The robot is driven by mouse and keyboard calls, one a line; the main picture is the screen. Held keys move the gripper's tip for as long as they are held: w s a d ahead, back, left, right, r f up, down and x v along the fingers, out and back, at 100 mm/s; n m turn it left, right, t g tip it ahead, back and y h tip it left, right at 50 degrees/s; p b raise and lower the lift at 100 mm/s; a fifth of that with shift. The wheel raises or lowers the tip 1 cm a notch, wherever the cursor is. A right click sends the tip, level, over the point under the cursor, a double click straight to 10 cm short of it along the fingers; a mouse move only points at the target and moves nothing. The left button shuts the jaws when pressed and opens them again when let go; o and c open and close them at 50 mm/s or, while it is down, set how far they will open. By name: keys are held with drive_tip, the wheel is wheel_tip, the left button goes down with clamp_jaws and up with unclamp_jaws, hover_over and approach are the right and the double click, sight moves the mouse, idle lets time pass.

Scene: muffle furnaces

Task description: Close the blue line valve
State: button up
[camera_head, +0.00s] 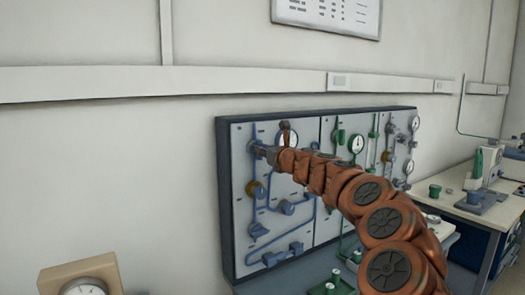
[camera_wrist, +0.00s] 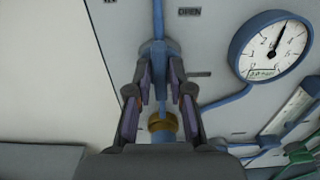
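The blue line valve (camera_wrist: 158,50) is on the blue pipe at the top left of the wall panel. In the wrist view it has a round blue body with a thin blue lever pointing down toward my gripper. My gripper (camera_wrist: 160,80) has one finger on each side of this lever, with a visible gap, so it looks open. An "OPEN" label (camera_wrist: 190,12) is up and right of the valve. In the head view my gripper (camera_head: 267,153) is at the panel's upper left and partly hides the valve.
A blue-rimmed gauge (camera_wrist: 271,47) is to the right of the valve, and a brass fitting (camera_wrist: 163,122) is below it. The panel (camera_head: 235,190) also carries green lines at right. A bench (camera_head: 475,207) with equipment stands at far right.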

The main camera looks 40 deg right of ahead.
clamp_jaws()
drive_tip(key=shift+a+f+n+b, duration=0.15)
drive_tip(key=shift+n+b, duration=1.65)
drive_tip(key=shift+n, duration=1.15)
drive_tip(key=shift+a+f+n+b, duration=0.1)
drive_tip(key=shift+f+n+b, duration=0.1)
drive_tip(key=shift+n+b, duration=2.25)
drive_tip(key=shift+a+f+n+b, duration=0.15)
drive_tip(key=shift+n+b, duration=1.05)
drive_tip(key=shift+n, duration=2.3)
drive_tip(key=shift+r, duration=0.1)
drive_tip(key=shift+o, duration=2.4)
unclamp_jaws()
